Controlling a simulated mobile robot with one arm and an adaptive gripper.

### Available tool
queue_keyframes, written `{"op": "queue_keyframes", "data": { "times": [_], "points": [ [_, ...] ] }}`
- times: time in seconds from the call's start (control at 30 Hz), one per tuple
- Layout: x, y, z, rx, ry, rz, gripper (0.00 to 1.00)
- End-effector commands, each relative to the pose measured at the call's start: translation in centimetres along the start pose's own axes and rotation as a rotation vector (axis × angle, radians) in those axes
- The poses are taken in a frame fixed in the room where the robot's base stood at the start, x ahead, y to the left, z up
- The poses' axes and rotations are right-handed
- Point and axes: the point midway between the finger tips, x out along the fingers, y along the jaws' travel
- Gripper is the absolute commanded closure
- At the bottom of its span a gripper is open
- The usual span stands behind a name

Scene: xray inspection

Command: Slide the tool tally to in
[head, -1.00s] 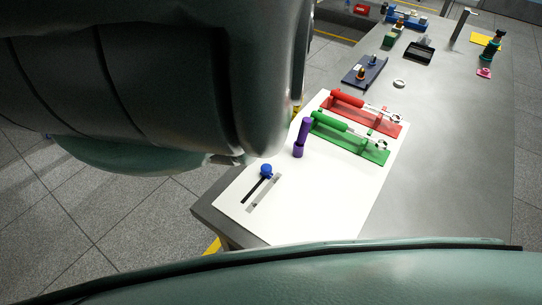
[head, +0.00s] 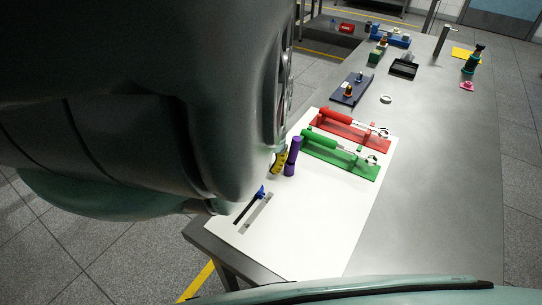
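The slider that I take for the tool tally has a blue knob (head: 261,191) at the upper end of a dark slot (head: 246,212) in the white board. A grey strip (head: 257,214) runs beside the slot. The knob is partly hidden behind my arm, which fills the upper left of the head view. No label or in/out marking is readable. My gripper's fingers cannot be made out, so I cannot tell where they are relative to the knob.
On the white board (head: 318,235) stand a purple cylinder (head: 292,157), a yellow-and-black piece (head: 280,160), and green (head: 338,160) and red (head: 350,130) clamp-like fixtures. A dark plate (head: 352,92), white ring (head: 386,99) and black tray (head: 403,68) lie farther back. The grey tabletop (head: 440,200) is clear at right.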

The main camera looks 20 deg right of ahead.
Motion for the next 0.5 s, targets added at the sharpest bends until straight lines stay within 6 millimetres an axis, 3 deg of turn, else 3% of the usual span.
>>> {"op": "queue_keyframes", "data": {
  "times": [0.5],
  "points": [
    [0.6, 0.0, 3.1, 0.0, -0.001, 0.001, 1.0]
  ]
}}
